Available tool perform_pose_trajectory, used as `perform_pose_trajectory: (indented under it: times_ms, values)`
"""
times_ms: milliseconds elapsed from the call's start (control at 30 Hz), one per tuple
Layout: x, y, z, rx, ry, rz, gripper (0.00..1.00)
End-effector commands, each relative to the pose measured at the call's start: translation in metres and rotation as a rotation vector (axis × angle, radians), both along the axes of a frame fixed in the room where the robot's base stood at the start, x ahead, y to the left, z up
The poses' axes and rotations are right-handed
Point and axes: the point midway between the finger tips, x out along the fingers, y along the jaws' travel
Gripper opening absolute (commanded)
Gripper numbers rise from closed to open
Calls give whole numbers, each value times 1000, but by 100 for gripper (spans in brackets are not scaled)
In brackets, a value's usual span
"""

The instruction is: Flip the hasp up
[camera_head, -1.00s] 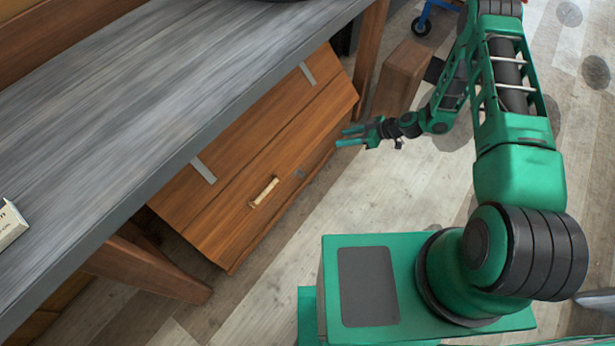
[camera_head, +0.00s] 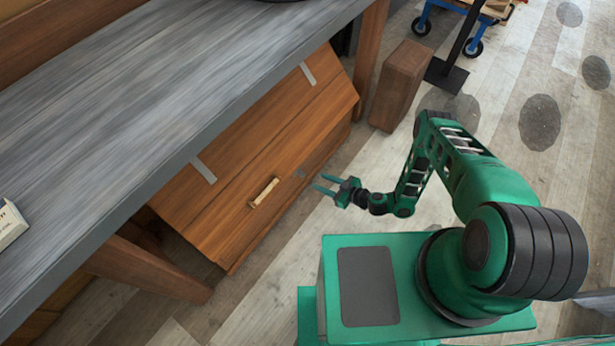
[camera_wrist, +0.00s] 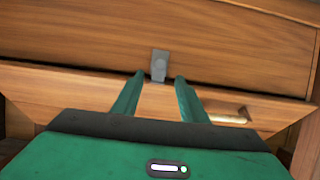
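The hasp (camera_wrist: 159,66) is a small grey metal plate on the front of the wooden chest (camera_head: 290,130). In the wrist view it sits straight ahead, between and just beyond my two fingertips. In the head view the hasp (camera_head: 299,173) is a small grey patch on the chest front, right of the handle. My gripper (camera_head: 318,184) is open and empty, its fingers pointing at the chest front near the hasp. It also shows in the wrist view (camera_wrist: 159,77). I cannot tell the exact gap between fingertips and hasp.
A pale handle (camera_head: 264,192) is on the chest front. A grey-topped workbench (camera_head: 150,100) overhangs the chest's back. A wooden block (camera_head: 402,85) and a blue wheeled cart (camera_head: 470,20) stand beyond.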

Motion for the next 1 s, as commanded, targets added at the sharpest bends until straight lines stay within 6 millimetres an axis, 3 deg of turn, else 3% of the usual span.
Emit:
perform_pose_trajectory:
  times_ms: [500,1000]
  values:
    - [47,60,-31,0,-1,3,39]
    - [55,70,-36,1,1,1,37]
